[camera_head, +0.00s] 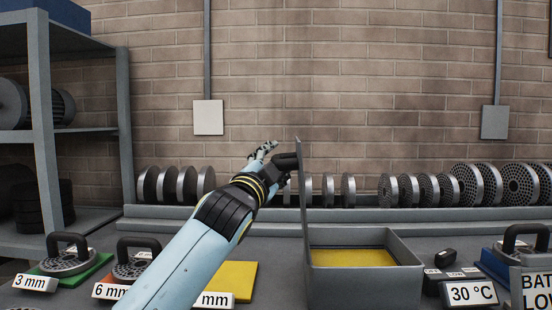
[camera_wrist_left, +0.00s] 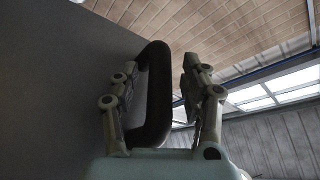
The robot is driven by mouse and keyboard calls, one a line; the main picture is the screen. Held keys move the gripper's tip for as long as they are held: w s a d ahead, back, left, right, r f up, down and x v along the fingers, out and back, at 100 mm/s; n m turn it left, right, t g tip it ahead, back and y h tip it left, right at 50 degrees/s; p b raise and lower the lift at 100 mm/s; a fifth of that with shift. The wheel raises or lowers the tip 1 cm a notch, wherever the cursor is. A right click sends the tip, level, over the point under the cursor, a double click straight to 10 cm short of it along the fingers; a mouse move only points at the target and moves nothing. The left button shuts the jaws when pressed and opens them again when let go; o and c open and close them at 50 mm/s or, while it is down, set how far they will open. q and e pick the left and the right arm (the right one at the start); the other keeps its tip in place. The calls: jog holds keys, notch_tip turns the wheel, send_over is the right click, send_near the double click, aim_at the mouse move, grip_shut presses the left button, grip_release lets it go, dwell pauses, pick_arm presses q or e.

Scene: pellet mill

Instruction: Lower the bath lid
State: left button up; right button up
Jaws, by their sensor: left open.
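The grey bath (camera_head: 405,277) stands on the bench right of centre, with yellow inside it. Its lid (camera_head: 304,215) stands upright at the bath's left side, seen nearly edge-on, so the bath is uncovered. A black handle (camera_head: 286,161) sticks out from the lid's left face near the top. My left gripper (camera_head: 263,151) is open at this handle. In the left wrist view the handle (camera_wrist_left: 157,100) lies between the two spread fingers of my left gripper (camera_wrist_left: 160,66), with the grey lid (camera_wrist_left: 55,85) behind at the left. My right gripper is not in view.
Handled discs on coloured mats stand at the left, by the 3 mm label (camera_head: 36,283) and 6 mm label (camera_head: 110,291). A yellow mat (camera_head: 236,278) lies left of the bath, and a 30°C sign (camera_head: 472,293) right of it. Several metal discs (camera_head: 470,185) line the back rack.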

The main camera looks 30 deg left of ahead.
pick_arm(q)
jog(key=shift+w, duration=0.3)
grip_shut()
dwell(0.3)
